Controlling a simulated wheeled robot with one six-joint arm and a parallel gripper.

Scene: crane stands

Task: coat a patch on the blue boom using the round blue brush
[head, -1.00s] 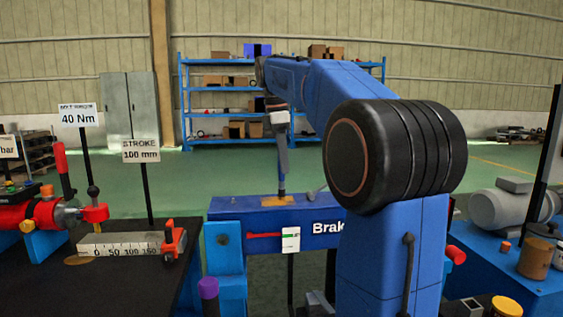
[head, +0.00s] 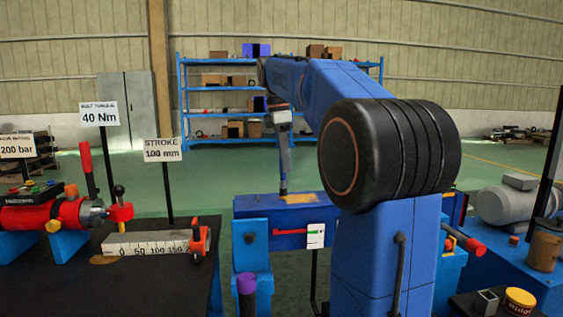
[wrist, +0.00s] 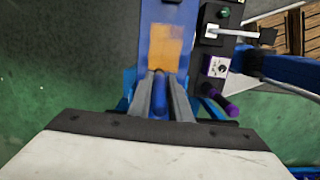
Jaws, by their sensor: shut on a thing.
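The blue boom (head: 262,209) lies across the middle of the head view, with a tan-orange patch (head: 300,198) on its top. In the wrist view the patch (wrist: 166,48) is a rectangle on the blue surface (wrist: 160,12). My gripper (head: 285,150) points down and is shut on the round blue brush (wrist: 160,96), which shows between the fingers (wrist: 160,100). In the head view the brush's lower end is at the left end of the patch. I cannot tell whether its bristles touch, as the tip is too small to make out.
A black bench on the left holds a stroke scale (head: 150,243) and a red cylinder (head: 45,214). A purple-topped post (head: 246,284) stands before the boom. A motor (head: 508,208) and a brown jar (head: 543,250) stand right. My arm hides the boom's right part.

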